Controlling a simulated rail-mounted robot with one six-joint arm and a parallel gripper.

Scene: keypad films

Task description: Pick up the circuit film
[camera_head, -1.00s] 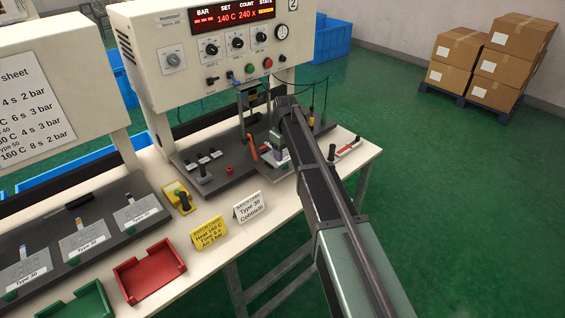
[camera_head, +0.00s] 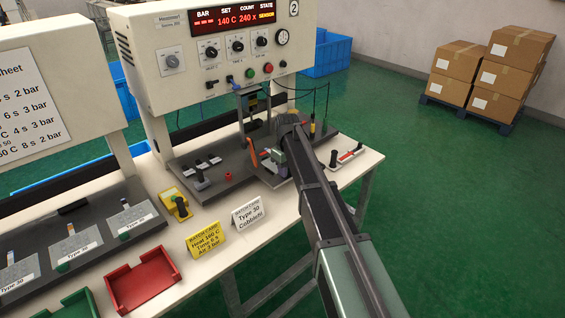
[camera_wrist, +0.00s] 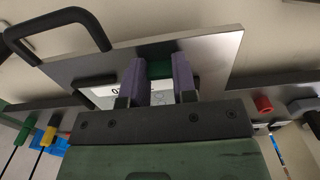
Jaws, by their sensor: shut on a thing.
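In the wrist view, my gripper (camera_wrist: 158,82) has its two purple fingers closed on a small green tab (camera_wrist: 159,69). A white label (camera_wrist: 103,93), partly hidden by the fingers, lies beside it; it seems to belong to the circuit film, whose other parts I cannot make out. A grey metal plate (camera_wrist: 215,55) with a black handle (camera_wrist: 60,17) lies behind the fingers. In the head view, my gripper (camera_head: 276,156) is over the right-hand station, low at its metal plate, largely hidden by my arm. Whether the film touches the plate I cannot tell.
A red tray (camera_head: 140,284), a green tray (camera_head: 70,308), a yellow card (camera_head: 206,239) and a white card (camera_head: 248,212) are along the front. The control box (camera_head: 215,45) overhangs behind.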

